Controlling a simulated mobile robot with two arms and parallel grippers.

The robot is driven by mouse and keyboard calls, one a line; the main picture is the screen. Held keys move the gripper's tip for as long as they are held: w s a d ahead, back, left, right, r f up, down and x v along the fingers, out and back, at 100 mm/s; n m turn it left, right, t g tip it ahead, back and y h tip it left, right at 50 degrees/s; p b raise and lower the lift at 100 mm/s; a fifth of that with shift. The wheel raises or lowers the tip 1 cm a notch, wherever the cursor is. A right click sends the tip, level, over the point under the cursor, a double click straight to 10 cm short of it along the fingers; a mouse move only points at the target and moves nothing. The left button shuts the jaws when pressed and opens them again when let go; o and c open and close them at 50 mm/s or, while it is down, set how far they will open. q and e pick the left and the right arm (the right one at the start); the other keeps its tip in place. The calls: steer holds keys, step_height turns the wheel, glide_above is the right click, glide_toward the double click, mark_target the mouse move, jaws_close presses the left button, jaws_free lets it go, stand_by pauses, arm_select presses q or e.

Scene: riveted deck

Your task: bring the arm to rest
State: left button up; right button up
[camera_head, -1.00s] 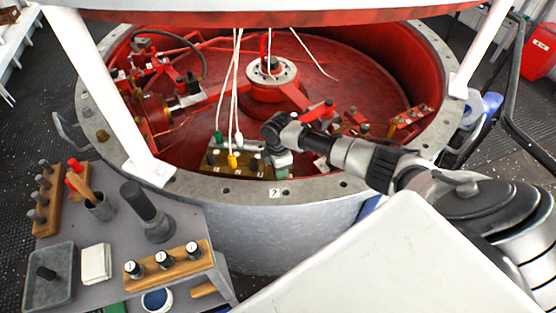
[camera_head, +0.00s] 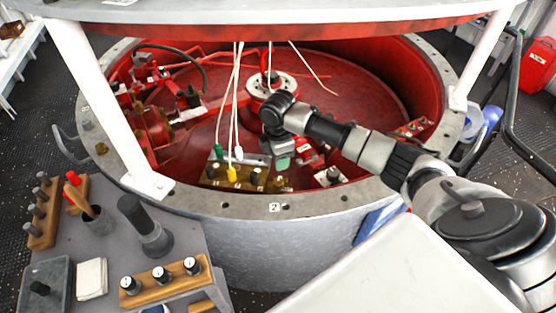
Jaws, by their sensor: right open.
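My right arm (camera_head: 378,150) reaches in from the right over the rim of the round red well. Its gripper (camera_head: 281,156) points down, open, just behind the right part of the socket block (camera_head: 245,184). A pale green patch shows at the gripper's tip; I cannot tell whether it belongs to the gripper or lies beyond it. I see nothing clearly held. My left gripper is not in view.
Hanging white cables end at a green plug (camera_head: 218,152), a white plug (camera_head: 239,154) and a yellow plug (camera_head: 232,174), left of the gripper. The grey well rim (camera_head: 230,202) and a slanting white post (camera_head: 98,100) bound the space. A side table holds knobs and tools.

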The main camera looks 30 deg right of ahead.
stand_by(0.3)
steer(key=shift+m+y, duration=0.3)
steer(key=shift+y, duration=0.1)
steer(key=s+a+f, duration=0.1)
steer(key=a, duration=0.1)
steer(key=s+a+f, duration=0.2)
steer(key=a, duration=0.1)
steer(key=s+a+f, duration=0.2)
steer(key=a, duration=0.1)
steer(key=shift+s, duration=0.25)
steer(key=s+a+f+m+t+y, duration=0.1)
steer(key=s+a+m+t, duration=0.15)
steer(key=s+a, duration=0.55)
steer(key=s+d+r+m+t+h, duration=0.1)
steer(key=s+d+r+m, duration=0.1)
steer(key=s+m, duration=0.4)
steer(key=s+d+r+m+h, duration=0.1)
steer(key=s+d+r+m, duration=0.1)
steer(key=s+m, duration=0.5)
step_height(320, 180, down, 28)
steer(key=s+n+g, duration=0.1)
steer(key=s+n, duration=0.2)
steer(key=s+d+f+g, duration=0.1)
steer(key=s+d+f, duration=0.2)
steer(key=s+f, duration=1.1)
steer(key=shift+s, duration=0.65)
